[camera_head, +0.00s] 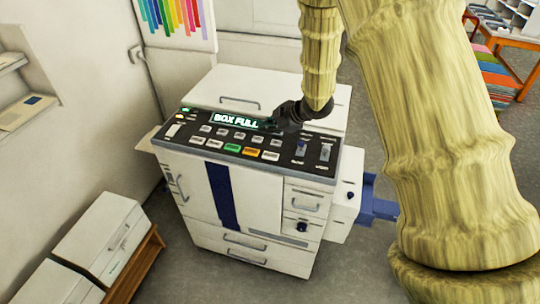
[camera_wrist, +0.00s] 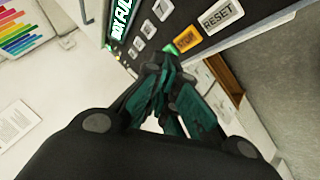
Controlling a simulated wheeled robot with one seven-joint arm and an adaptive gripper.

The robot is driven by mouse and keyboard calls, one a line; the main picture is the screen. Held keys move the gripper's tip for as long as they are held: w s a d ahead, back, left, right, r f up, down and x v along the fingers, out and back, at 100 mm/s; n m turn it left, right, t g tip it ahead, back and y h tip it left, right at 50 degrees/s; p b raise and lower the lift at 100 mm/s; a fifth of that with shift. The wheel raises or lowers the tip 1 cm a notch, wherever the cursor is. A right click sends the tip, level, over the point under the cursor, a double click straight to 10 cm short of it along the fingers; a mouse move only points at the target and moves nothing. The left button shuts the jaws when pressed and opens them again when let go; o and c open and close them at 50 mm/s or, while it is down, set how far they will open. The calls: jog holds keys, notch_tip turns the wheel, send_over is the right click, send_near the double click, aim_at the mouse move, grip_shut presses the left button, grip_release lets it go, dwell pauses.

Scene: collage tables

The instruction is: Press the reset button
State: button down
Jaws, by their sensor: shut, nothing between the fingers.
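The reset button is a cream key labelled RESET (camera_wrist: 217,17) at the top of the wrist view, beside an orange STOP key (camera_wrist: 187,40). In the head view it is the pale key (camera_head: 271,156) right of the orange key (camera_head: 251,152) on the machine's black control panel. My gripper (camera_head: 274,123) is over the back of the panel, near the right end of the lit display. In the wrist view my gripper's fingers (camera_wrist: 165,62) are together and empty, and appear apart from the RESET key. They hide part of the panel.
The display (camera_head: 235,120) reads BOX FULL.

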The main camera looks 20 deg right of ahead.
jog(key=shift+f, duration=0.1)
jog(key=b, duration=0.6)
send_over(269, 157)
notch_tip(269, 157, down, 7)
jog(key=shift+w+r, duration=0.15)
jog(key=shift+f+b, duration=0.55)
jog(key=shift+f, duration=0.45)
jog(key=shift+f, duration=0.15)
dwell(0.4)
jog(key=shift+f, duration=0.25)
jog(key=shift+f, duration=0.35)
dwell(1.0)
jog(key=shift+r, duration=0.1)
jog(key=shift+r+p, duration=0.5)
jog(key=shift+r, duration=0.2)
